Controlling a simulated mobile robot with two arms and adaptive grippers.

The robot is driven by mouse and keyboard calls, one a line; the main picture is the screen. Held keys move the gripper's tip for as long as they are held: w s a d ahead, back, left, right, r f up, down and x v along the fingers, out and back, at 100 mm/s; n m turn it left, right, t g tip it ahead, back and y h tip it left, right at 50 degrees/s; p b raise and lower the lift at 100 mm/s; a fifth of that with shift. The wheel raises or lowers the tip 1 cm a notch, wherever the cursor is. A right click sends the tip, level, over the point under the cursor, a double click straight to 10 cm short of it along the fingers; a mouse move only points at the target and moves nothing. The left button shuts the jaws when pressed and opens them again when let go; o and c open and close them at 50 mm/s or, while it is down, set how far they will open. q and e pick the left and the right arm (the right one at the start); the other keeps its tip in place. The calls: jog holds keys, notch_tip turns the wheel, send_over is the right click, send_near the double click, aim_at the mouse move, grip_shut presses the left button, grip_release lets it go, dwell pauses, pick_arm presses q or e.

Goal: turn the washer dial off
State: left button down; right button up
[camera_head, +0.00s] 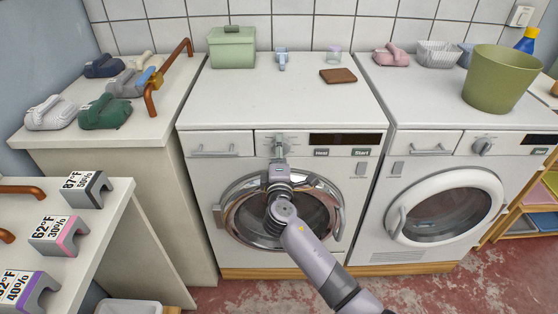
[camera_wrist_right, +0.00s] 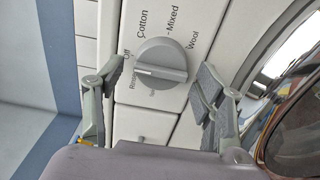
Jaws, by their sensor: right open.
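The middle washer (camera_head: 205,168) has its grey dial on the front panel, mostly hidden behind my gripper in the head view. In the right wrist view the round dial (camera_wrist_right: 165,52) has a raised grip bar with a white mark at its left end. The mark points left, between the "Off" and "Rinse" labels; I cannot tell the exact setting. Labels "Cotton", "Mixed" and "Wool" also surround it. My right gripper (camera_head: 279,150) is in front of the panel. In the wrist view its open fingers (camera_wrist_right: 161,72) stand on either side of the dial, apart from it. My left gripper is not in view.
The washer's round door (camera_head: 325,190) lies just below my gripper. A second washer (camera_head: 415,165) with its own dial (camera_head: 482,147) stands to the right. A green box (camera_head: 232,50) and a brown item (camera_head: 338,75) lie on top. A side counter (camera_head: 160,125) holds several irons.

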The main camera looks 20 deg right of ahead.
jog(key=v, duration=1.1)
jog(key=shift+s, duration=0.35)
jog(key=shift+a, duration=0.15)
jog(key=s+d+f+m+g+y, duration=0.1)
jog(key=s+f+g, duration=0.3)
jog(key=f, duration=0.8)
jog(key=s+f+m+g+y, duration=0.15)
jog(key=s+f, duration=0.35)
jog(key=f, duration=0.8)
jog(key=s+d+f+m+g+y, duration=0.1)
jog(key=s+f+g, duration=0.3)
jog(key=f, duration=0.8)
jog(key=s+d+f+m+g, duration=0.2)
jog(key=s+f, duration=0.4)
jog(key=s, duration=0.6)
jog(key=s+d+f+m+g+y, duration=0.1)
jog(key=s+f+m, duration=0.3)
jog(key=s, duration=0.8)
jog(key=s+d+f+m+g, duration=0.2)
jog(key=s+f, duration=0.6)
jog(key=s, duration=0.4)
jog(key=shift+d+f+m+g+p, duration=0.35)
jog(key=shift+m+g, duration=0.1)
jog(key=shift+g, duration=0.5)
